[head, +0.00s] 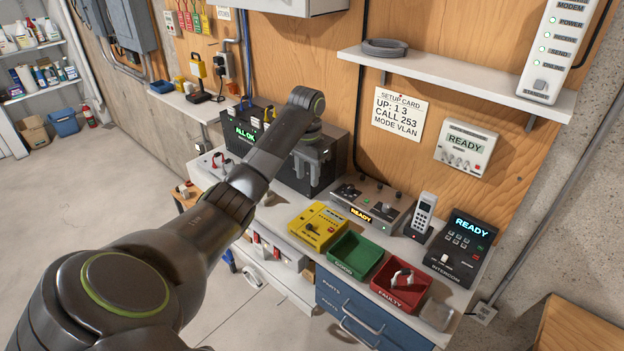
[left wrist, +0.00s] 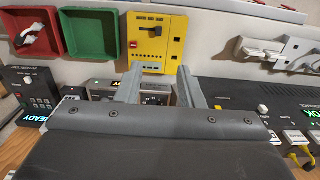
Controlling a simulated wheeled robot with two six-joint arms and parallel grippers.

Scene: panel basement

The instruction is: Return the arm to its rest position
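My left arm reaches in from the left in the head view, out over the workbench (head: 278,205). My left gripper (head: 306,178) points down over the bench, left of the yellow tester box (head: 319,227). In the left wrist view its two fingers stand apart with nothing between them (left wrist: 161,88). The yellow tester (left wrist: 158,42) shows beyond the fingertips. My right gripper does not show in either view.
A green GOOD tray (head: 355,255) and a red FAULTY tray (head: 401,284) holding a white part sit right of the tester. A READY panel (head: 372,203), handset (head: 423,214) and intercom (head: 461,247) stand nearby. A wall shelf (head: 455,83) juts out above. Open floor lies left.

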